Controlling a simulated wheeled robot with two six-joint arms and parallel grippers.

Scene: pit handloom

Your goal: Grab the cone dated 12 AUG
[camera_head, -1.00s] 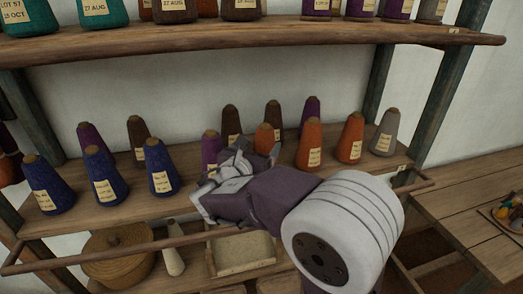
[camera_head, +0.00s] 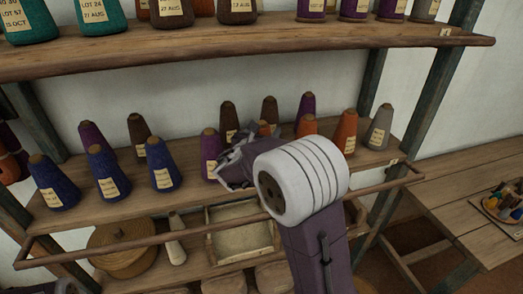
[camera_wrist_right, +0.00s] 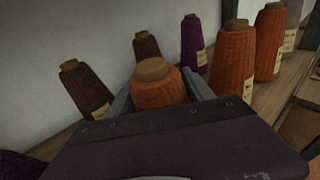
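Cones of yarn with cream date labels stand on the middle shelf (camera_head: 110,205); their dates are too small to read, so I cannot tell which is 12 AUG. My right gripper (camera_head: 236,163) is over this shelf, beside a purple cone (camera_head: 210,150). In the right wrist view an orange cone (camera_wrist_right: 158,92) stands between its spread fingers, its label not visible; in the head view the gripper mostly hides it. I cannot tell whether the fingers touch it. Two other orange cones (camera_wrist_right: 232,60) (camera_wrist_right: 270,42) stand to the right.
Brown cones (camera_wrist_right: 86,90) (camera_wrist_right: 147,47) and a purple cone (camera_wrist_right: 193,42) stand close behind. Blue cones (camera_head: 107,172) stand left, a grey cone (camera_head: 380,127) right. A wooden rail (camera_head: 130,246) crosses in front. The upper shelf (camera_head: 250,45) holds more cones.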

